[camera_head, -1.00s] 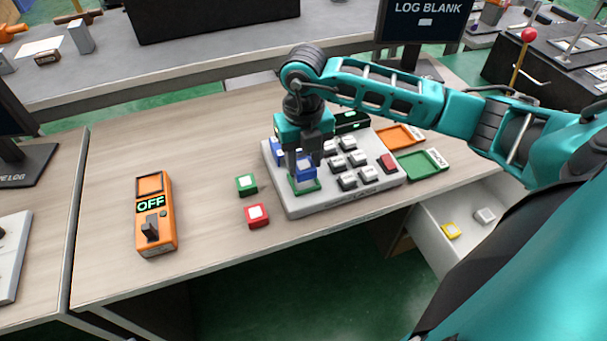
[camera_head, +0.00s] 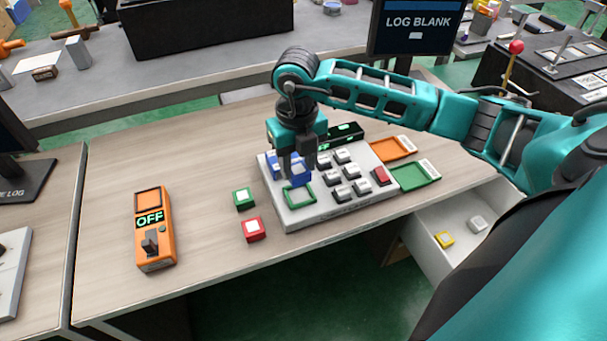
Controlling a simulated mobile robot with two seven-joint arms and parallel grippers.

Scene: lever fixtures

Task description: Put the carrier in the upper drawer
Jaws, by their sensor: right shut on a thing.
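My right gripper (camera_head: 297,166) points down over the left part of a grey keypad unit (camera_head: 330,213) and is shut on a blue block (camera_head: 299,180). The block is just above a green square outline (camera_head: 298,197) on the unit and looks clear of it. The fingers hide part of the block. I cannot tell for sure whether this block is the carrier. An open drawer (camera_head: 437,267) shows under the table's right side, with a yellow block (camera_head: 444,239) and a grey-white block (camera_head: 477,223) inside. I cannot tell whether it is the upper one. My left gripper is out of view.
A green block (camera_head: 244,198) and a red block (camera_head: 252,229) lie left of the unit. An orange switch box (camera_head: 154,240) reading OFF lies farther left. An orange tray (camera_head: 392,149) and a green tray (camera_head: 414,177) sit to the right.

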